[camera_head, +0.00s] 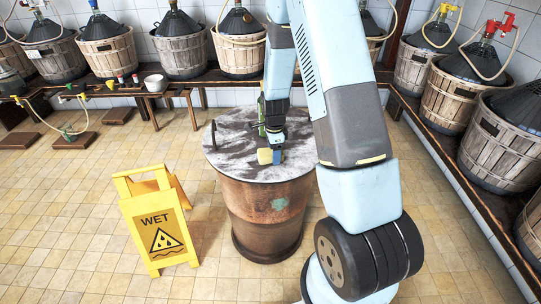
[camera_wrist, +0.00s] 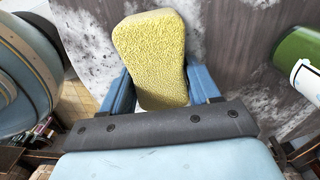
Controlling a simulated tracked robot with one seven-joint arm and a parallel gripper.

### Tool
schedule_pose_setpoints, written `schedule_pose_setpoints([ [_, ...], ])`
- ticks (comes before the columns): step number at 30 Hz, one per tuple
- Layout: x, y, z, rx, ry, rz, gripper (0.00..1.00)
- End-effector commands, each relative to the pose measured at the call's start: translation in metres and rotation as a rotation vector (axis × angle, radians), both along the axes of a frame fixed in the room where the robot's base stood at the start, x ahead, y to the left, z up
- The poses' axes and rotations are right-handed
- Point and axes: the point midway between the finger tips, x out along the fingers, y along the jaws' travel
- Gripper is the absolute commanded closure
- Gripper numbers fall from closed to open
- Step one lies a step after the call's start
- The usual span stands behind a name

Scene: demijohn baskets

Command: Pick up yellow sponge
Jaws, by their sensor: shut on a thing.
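The yellow sponge (camera_wrist: 150,55) is a rough, rounded block that fills the upper middle of the wrist view. My gripper (camera_wrist: 165,90) is shut on it, with a blue finger on each side. In the head view the sponge (camera_head: 265,156) shows small at the tip of my gripper (camera_head: 271,155), over the grey top of the barrel (camera_head: 225,160). I cannot tell whether the sponge touches the barrel top or is held just above it.
A green bottle (camera_wrist: 300,58) stands on the barrel top beside my gripper. A yellow WET floor sign (camera_head: 160,225) stands left of the barrel. Wicker-cased demijohns (camera_head: 108,50) line the back and right walls on low shelves.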

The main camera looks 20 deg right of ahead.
Motion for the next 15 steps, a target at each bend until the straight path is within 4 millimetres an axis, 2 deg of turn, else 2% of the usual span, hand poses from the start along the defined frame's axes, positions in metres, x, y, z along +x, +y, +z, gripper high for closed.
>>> schedule_pose_setpoints([
  [5, 0.001, 0.0, 0.006, 0.0, -0.002, 0.001, 0.68],
  [11, 0.001, 0.001, 0.032, 0.0, -0.004, 0.001, 0.68],
  [15, -0.017, -0.002, 0.053, 0.001, -0.003, 0.0, 0.68],
])
